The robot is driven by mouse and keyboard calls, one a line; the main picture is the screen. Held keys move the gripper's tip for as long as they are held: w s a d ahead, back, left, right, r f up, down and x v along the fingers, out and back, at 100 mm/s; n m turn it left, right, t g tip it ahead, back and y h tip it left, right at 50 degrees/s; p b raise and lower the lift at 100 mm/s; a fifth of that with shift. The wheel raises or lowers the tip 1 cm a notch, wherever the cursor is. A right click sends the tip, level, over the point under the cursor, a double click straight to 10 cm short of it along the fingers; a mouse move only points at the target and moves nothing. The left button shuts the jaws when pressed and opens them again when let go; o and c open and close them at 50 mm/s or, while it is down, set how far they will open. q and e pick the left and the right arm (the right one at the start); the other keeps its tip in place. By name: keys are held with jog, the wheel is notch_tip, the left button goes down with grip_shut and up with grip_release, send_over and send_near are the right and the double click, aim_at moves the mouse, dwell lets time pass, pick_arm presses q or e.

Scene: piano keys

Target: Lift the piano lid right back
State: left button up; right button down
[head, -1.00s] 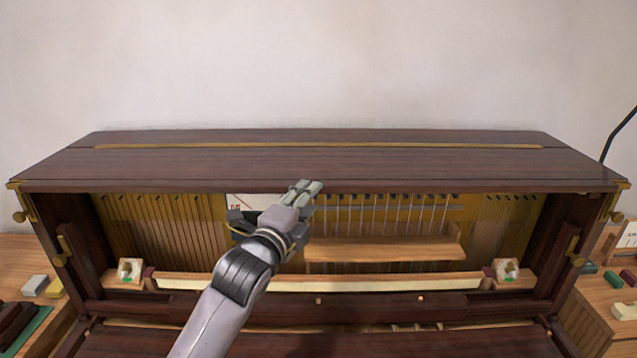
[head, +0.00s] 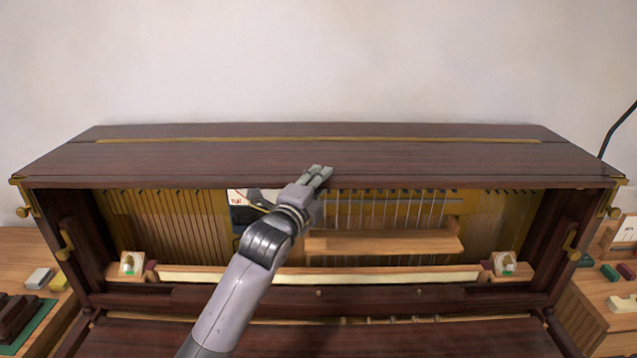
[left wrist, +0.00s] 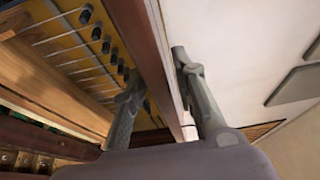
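The dark brown piano lid (head: 210,158) lies flat across the top of the piano in the head view. My left gripper (head: 320,174) is at the middle of its front edge. In the left wrist view, the lid's edge (left wrist: 155,55) runs between the two fingers of my left gripper (left wrist: 160,72), one on the inner side and one on the outer side. Both fingers look very near the edge; I cannot tell whether they press on it. My right gripper is not in view.
Below the lid is the open piano interior with strings and a wooden rail (head: 385,244). A closed dark panel (head: 300,340) lies in front. Side tables with small blocks stand left (head: 38,278) and right (head: 610,272). A pale wall (head: 320,60) is behind.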

pick_arm(q)
grip_shut()
jog(key=shift+f, duration=0.1)
dwell(0.3)
